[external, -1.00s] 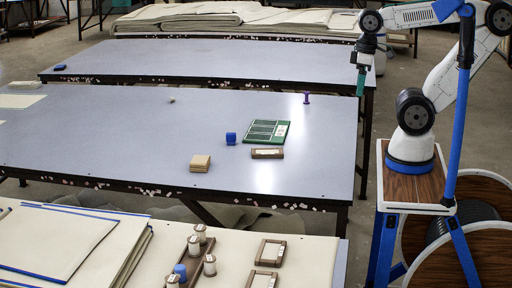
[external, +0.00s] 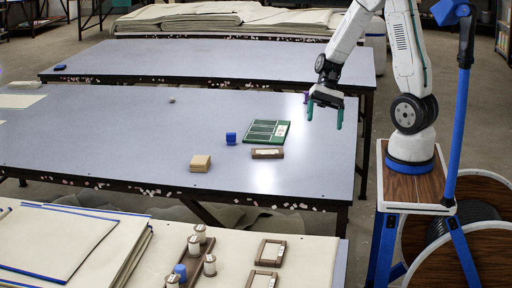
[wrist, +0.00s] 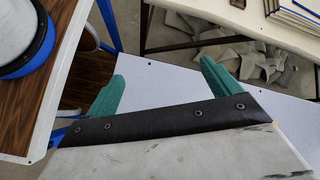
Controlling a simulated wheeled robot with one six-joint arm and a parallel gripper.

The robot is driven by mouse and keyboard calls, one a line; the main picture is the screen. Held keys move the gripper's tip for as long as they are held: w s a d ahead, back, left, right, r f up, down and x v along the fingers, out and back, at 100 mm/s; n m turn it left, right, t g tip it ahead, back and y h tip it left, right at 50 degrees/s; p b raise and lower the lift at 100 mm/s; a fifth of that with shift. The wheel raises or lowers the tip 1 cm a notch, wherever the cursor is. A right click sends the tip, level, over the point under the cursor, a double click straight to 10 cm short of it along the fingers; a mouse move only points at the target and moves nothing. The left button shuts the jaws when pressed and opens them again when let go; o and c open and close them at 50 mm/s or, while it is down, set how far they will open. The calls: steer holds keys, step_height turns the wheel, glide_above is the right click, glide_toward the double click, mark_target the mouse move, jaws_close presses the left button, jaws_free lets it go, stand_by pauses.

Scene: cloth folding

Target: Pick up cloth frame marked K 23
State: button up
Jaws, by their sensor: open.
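A small brown frame with a pale label (external: 267,153) lies on the blue-grey middle table. Two more brown frames with pale centres, one (external: 270,252) behind the other (external: 262,280), lie on the near cream table. The markings are too small to read, so I cannot tell which is K 23. My gripper (external: 325,117) is open and empty above the right part of the middle table, to the right of and beyond the labelled frame. In the wrist view its green fingers (wrist: 163,72) are apart over bare tabletop.
A green board (external: 267,131), a blue block (external: 231,138) and a tan stack (external: 200,163) are on the middle table (external: 110,130). A tray of spools (external: 196,262) and blue-edged sheets (external: 55,240) are on the near table. The middle table's left half is mostly clear.

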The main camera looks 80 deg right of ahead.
mark_target(272, 151)
steer(key=w+d+f+m+t+h, duration=0.1)
steer(key=w+d+f+m+t, duration=0.2)
steer(key=d+f+m, duration=0.3)
steer(key=w+d+f+m+t+h, duration=0.1)
steer(key=w+d+f+m+t, duration=0.3)
steer(key=d+f+m+t, duration=0.1)
steer(key=w+d+f+m+t+h, duration=0.1)
steer(key=w+d+f+m+t, duration=0.3)
steer(key=d+f+m, duration=0.2)
steer(key=shift+d+f+m, duration=0.3)
steer(key=shift+d+m, duration=0.15)
steer(key=shift+m, duration=0.25)
steer(key=d+m+h, duration=0.1)
steer(key=w+d+h, duration=0.1)
steer(key=w+d+m+t+h, duration=0.1)
steer(key=d, duration=0.1)
steer(key=shift+f+m, duration=0.1)
steer(key=shift+m, duration=0.2)
steer(key=x, duration=0.7)
steer(key=shift+w+d+f, duration=0.15)
steer(key=shift+w+f, duration=0.1)
steer(key=shift+f, duration=0.15)
steer(key=c, duration=1.1)
